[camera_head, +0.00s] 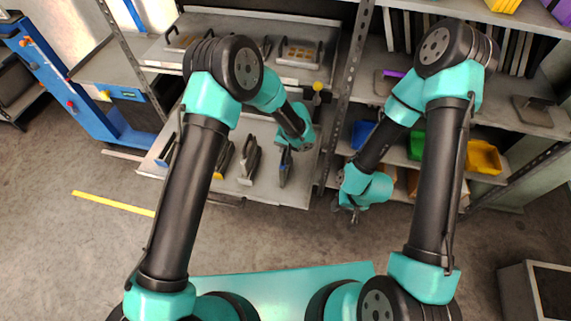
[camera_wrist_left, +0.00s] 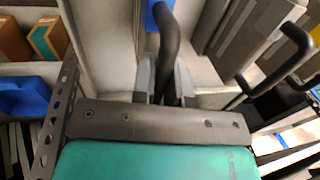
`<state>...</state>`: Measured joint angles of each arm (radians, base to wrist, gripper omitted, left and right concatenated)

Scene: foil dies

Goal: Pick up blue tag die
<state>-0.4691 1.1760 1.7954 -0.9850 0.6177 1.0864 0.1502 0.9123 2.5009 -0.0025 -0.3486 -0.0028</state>
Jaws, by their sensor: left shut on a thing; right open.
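The blue tag die (camera_head: 285,170) is a dark, upright die with a black handle, at the right end of a row of dies on the lower shelf. My left gripper (camera_head: 289,149) is at its top. In the left wrist view, the gripper (camera_wrist_left: 165,85) has a finger on each side of the die's black handle (camera_wrist_left: 168,42) and is shut on it. A blue tag (camera_wrist_left: 155,14) shows beside the handle. Whether the die is lifted clear of the shelf, I cannot tell. My right gripper (camera_head: 352,211) is open and empty, in front of the right rack.
Several other dies, one with a yellow part (camera_head: 224,159) and a grey one (camera_head: 250,161), stand to the left on the shelf (camera_head: 230,192). A metal rack post (camera_head: 338,125) is close on the right. The floor in front is clear.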

